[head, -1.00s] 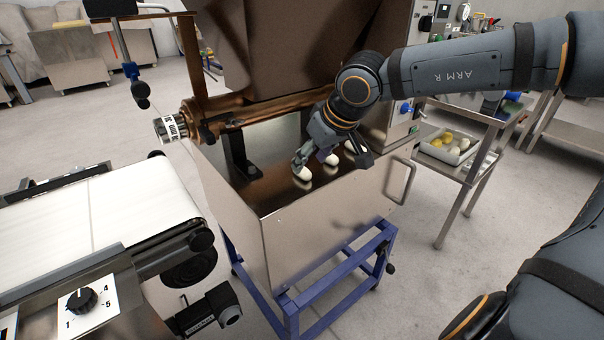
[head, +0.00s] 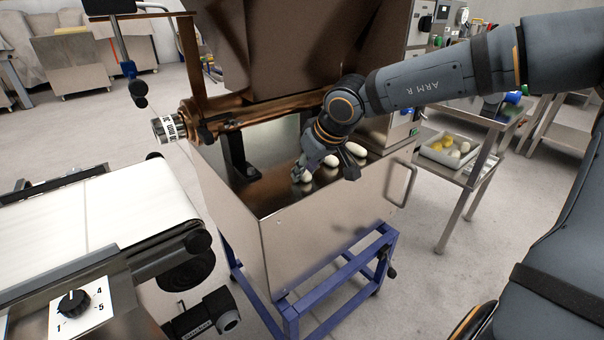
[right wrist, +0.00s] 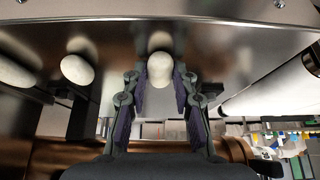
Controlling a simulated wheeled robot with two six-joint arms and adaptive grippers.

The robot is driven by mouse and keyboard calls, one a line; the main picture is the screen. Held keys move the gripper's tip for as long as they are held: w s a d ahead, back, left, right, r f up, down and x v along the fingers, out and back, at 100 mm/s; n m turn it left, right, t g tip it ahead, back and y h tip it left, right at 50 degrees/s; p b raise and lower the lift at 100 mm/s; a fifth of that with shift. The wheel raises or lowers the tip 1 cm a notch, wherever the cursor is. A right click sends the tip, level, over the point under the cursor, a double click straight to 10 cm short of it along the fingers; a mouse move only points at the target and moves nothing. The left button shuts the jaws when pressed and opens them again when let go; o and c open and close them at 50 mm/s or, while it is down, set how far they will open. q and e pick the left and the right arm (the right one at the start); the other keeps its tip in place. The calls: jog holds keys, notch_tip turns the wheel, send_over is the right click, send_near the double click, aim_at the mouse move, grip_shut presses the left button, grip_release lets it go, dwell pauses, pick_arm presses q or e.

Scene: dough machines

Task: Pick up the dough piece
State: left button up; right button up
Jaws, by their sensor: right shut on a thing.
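My right gripper (head: 304,171) reaches down over the shiny metal surface of the machine and is shut on a dough piece. That dough piece (head: 306,177) is small, pale and rounded. In the right wrist view it (right wrist: 160,68) sits between the two fingers, which cover its sides. Whether it touches the metal below is hard to tell. A second dough piece (head: 331,161) and a third dough piece (head: 356,150) lie on the same surface, to the right of and behind the held one. My left gripper is not in view.
The machine's metal front panel (head: 330,215) stands close below the gripper. A brown metal hopper (head: 290,50) rises behind. A white conveyor belt (head: 130,205) lies at the left. A side table at the right holds a tray (head: 431,151) with several pieces.

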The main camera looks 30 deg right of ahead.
jog(key=shift+r+p, duration=1.45)
jog(key=shift+r, duration=0.9)
jog(key=shift+r+p, duration=0.35)
jog(key=shift+r, duration=0.4)
pick_arm(q)
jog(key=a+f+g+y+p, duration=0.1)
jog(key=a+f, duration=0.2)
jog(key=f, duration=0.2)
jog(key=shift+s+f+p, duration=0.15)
jog(key=shift+p, duration=0.25)
pick_arm(e)
notch_tip(320, 180, up, 4)
jog(key=shift+f, duration=0.1)
